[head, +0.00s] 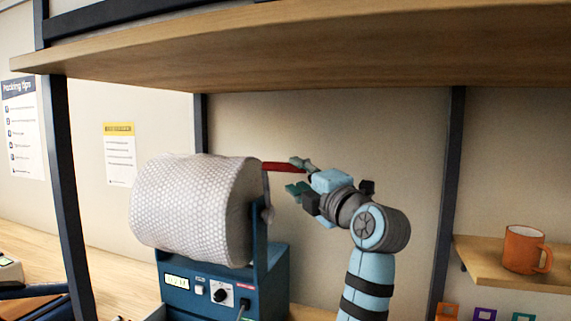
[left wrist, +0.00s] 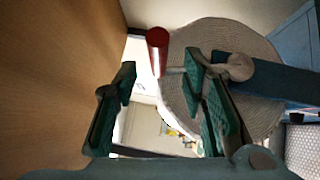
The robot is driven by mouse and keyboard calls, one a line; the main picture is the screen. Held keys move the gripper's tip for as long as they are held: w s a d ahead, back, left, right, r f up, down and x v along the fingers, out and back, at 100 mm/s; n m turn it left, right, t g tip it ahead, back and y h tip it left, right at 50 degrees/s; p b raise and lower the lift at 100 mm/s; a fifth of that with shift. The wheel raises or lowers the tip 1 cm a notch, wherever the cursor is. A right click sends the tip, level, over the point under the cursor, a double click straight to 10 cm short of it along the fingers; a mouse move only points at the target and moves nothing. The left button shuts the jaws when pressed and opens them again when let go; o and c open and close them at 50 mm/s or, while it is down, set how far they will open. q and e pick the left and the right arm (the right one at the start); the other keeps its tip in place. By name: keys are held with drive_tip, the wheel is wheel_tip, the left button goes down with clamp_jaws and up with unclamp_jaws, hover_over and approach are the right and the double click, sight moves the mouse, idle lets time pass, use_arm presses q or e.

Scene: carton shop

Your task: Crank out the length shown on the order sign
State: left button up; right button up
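A large white bubble-wrap roll (head: 190,208) sits on a blue dispenser (head: 205,296) with a small lit display (head: 177,282); its digits are too small to read surely. A red crank handle (head: 278,167) sticks out at the roll's right side. My left gripper (head: 297,176) is open at the handle's right end. In the left wrist view the red handle (left wrist: 157,52) shows in the gap between the parted fingertips (left wrist: 160,80), not clasped. The roll's end (left wrist: 215,45) is behind the right finger. No order sign can be made out. My right gripper is not in view.
A wooden shelf (head: 330,55) hangs close above the arm, on dark posts (head: 447,200). An orange mug (head: 523,250) stands on a small shelf at right. Two notices (head: 119,152) hang at the left. A device (head: 10,270) stands on the bench at far left.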

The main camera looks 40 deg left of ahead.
sight(290, 170)
use_arm(q)
drive_tip(key=x, duration=0.2)
drive_tip(key=p+x, duration=0.1)
drive_tip(key=x, duration=0.2)
drive_tip(key=shift+w+a+r, duration=0.15)
drive_tip(key=shift+a+r, duration=0.1)
drive_tip(key=shift+w+a+f, duration=0.1)
drive_tip(key=shift+a, duration=0.15)
clamp_jaws()
